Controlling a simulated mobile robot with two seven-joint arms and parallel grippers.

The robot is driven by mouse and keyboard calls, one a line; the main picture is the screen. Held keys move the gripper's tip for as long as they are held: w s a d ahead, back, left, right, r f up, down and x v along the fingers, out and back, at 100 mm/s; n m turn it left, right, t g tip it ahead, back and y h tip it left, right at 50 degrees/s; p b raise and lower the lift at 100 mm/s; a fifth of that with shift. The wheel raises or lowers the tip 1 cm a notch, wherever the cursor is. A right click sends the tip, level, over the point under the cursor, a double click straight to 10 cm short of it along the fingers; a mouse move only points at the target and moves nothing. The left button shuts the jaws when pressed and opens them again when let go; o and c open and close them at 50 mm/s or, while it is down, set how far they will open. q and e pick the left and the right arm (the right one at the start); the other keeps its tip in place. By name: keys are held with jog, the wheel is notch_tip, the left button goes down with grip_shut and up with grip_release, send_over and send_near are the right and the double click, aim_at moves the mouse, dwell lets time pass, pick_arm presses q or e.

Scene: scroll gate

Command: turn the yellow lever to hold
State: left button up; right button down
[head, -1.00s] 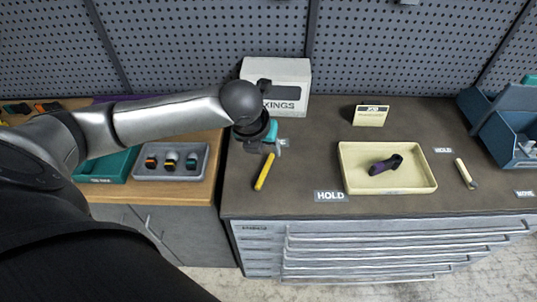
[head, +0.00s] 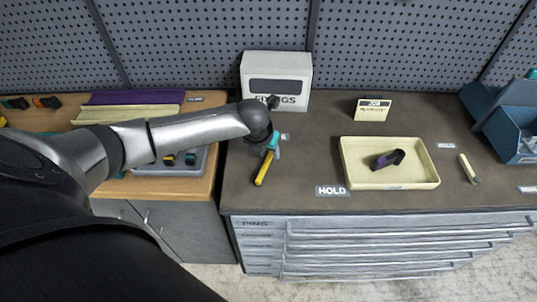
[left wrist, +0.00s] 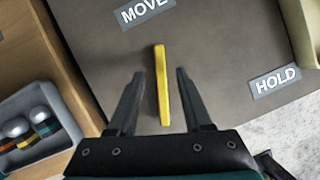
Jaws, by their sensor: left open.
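The yellow lever (head: 263,172) lies on the dark bench top near its left front corner, slanting toward the front left. My left gripper (head: 269,148) is over its back end, which it partly hides. In the left wrist view the lever (left wrist: 161,85) shows between the two spread fingers of the open gripper (left wrist: 159,73), with a gap on each side. A HOLD label (head: 332,191) is to the lever's right; it also shows in the left wrist view (left wrist: 276,80). A MOVE label (left wrist: 145,10) is beyond the lever's far end. My right gripper is not in view.
A cream tray (head: 362,182) with a dark purple object (head: 388,160) stands to the right. Further right are a pale lever (head: 469,169) and blue bins (head: 510,130). A white box (head: 276,67) stands behind. A grey tray (left wrist: 40,125) is on the wooden bench at left.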

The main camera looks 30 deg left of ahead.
pick_arm(q)
jog(key=shift+x, duration=1.5)
jog(key=shift+c, duration=0.2)
grip_shut()
